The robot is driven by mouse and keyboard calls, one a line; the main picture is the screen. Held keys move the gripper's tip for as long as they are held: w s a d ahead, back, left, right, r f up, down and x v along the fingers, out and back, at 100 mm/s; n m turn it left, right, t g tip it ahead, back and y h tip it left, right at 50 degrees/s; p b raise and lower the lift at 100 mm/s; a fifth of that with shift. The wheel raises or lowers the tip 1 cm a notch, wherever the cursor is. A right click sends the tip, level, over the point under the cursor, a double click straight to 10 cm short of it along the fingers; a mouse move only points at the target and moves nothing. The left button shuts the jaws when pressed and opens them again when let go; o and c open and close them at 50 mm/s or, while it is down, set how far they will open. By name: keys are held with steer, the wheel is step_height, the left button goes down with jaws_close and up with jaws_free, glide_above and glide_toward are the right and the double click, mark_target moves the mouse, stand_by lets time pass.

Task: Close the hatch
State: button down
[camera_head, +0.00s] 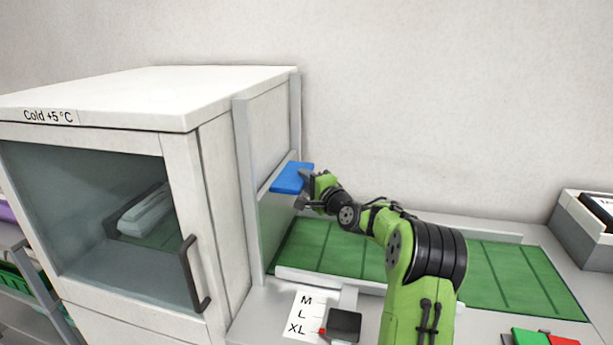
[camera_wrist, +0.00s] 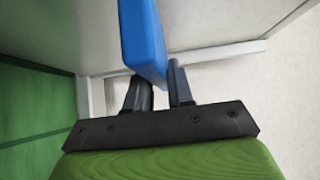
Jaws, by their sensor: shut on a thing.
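The hatch (camera_head: 268,125) is a pale panel between two upright rails on the right side of the cold cabinet (camera_head: 205,98). A flat blue handle (camera_head: 291,178) sticks out at its lower edge. The hatch stands raised, with an opening (camera_head: 274,222) below it, above the green belt. My gripper (camera_head: 305,186) is at the handle, with its fingers shut on it. In the wrist view the blue handle (camera_wrist: 143,42) runs down between the two dark fingers (camera_wrist: 160,85). The contact is partly hidden in the head view.
The green belt (camera_head: 335,246) runs from the opening to the right under my arm. The cabinet's glass front door (camera_head: 90,210) is closed. A size dial (camera_head: 343,325) marked M, L, XL and a grey box (camera_head: 580,235) stand nearby. The wall is close behind.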

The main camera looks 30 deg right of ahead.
steer(key=shift+f, duration=0.45)
steer(key=shift+f, duration=0.1)
steer(key=c, duration=1.1)
jaws_free()
steer(key=shift+s+r, duration=0.15)
steer(key=shift+r, duration=0.05)
steer(key=s, duration=1)
steer(key=s+a, duration=0.1)
steer(key=s, duration=0.4)
steer(key=shift+s, duration=0.25)
